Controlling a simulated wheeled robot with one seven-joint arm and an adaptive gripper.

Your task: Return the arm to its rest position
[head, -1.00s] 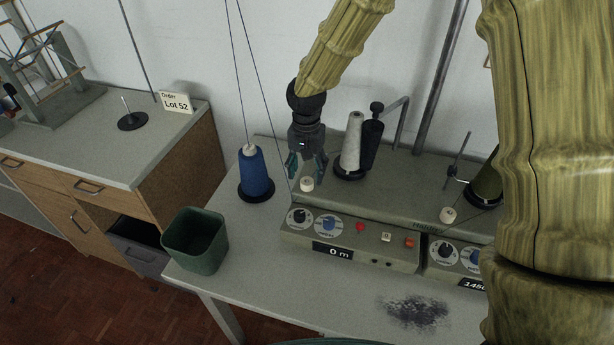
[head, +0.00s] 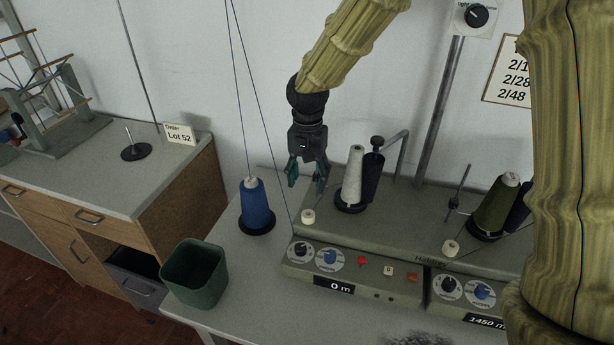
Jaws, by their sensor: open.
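My gripper (head: 306,175) hangs from my arm above the back left part of the winding machine (head: 400,226). Its fingers point down, and they are apart with nothing between them. A white knob-like guide (head: 308,216) is just below the fingertips, and I see a gap between them. The blue cone of thread (head: 257,205) stands to the left of the gripper. A pale grey cone (head: 353,178) stands close on its right.
A dark cylinder (head: 373,172) and an olive cone (head: 494,206) stand on the machine. A green bin (head: 195,273) is at the table's left edge. Threads rise from the blue cone. A cabinet (head: 150,185) with a Lot 52 card (head: 180,134) is at left. A wall dial (head: 476,16) is top right.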

